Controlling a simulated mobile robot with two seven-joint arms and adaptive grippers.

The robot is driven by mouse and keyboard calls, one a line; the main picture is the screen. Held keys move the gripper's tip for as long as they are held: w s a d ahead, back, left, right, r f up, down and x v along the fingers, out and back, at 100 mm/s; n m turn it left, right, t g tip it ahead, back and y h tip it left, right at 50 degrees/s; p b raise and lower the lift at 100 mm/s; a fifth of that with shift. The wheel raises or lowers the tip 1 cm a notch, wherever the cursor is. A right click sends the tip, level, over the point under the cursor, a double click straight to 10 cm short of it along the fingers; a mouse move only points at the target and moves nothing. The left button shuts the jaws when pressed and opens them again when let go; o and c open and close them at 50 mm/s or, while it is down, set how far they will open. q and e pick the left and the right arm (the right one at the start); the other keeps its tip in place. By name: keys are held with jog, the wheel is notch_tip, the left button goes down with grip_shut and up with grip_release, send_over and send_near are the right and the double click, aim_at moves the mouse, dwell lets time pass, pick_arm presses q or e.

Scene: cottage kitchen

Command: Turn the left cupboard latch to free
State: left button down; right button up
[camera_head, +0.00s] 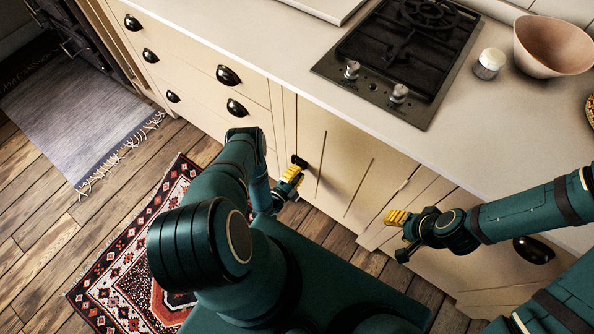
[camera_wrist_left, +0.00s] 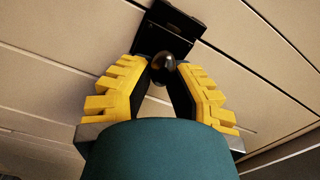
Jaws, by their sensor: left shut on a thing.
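The left cupboard latch (camera_head: 299,161) is a small dark fitting on the cream cupboard front below the hob. In the left wrist view its black plate (camera_wrist_left: 172,22) lies flat on the boards, with a rounded dark knob (camera_wrist_left: 163,68) standing out from it. My left gripper (camera_head: 292,175) is at the latch, its yellow-padded fingers shut on the knob; it also shows in the left wrist view (camera_wrist_left: 167,72). The fingers hide part of the latch in the head view. My right gripper (camera_head: 398,236) is open and empty in front of the cupboard further right.
Drawers with dark cup handles (camera_head: 229,75) are to the left of the cupboard. A black hob (camera_head: 398,60), a small white-topped jar (camera_head: 489,63) and a pinkish bowl (camera_head: 552,45) are on the worktop (camera_head: 300,50). A patterned rug (camera_head: 120,255) lies on the wooden floor.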

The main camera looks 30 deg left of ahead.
pick_arm(q)
jog(key=shift+w+f+m+p, duration=0.15)
jog(key=shift+m+p, duration=0.15)
jog(key=shift+m, duration=1.5)
jog(key=c, duration=0.9)
grip_release()
jog(key=shift+o, duration=1.2)
notch_tip(320, 180, up, 9)
jog(key=shift+r, duration=0.1)
jog(key=shift+a+r, duration=0.2)
jog(key=shift+c, duration=1.1)
jog(key=shift+a+r, duration=0.1)
jog(key=shift+r, duration=0.15)
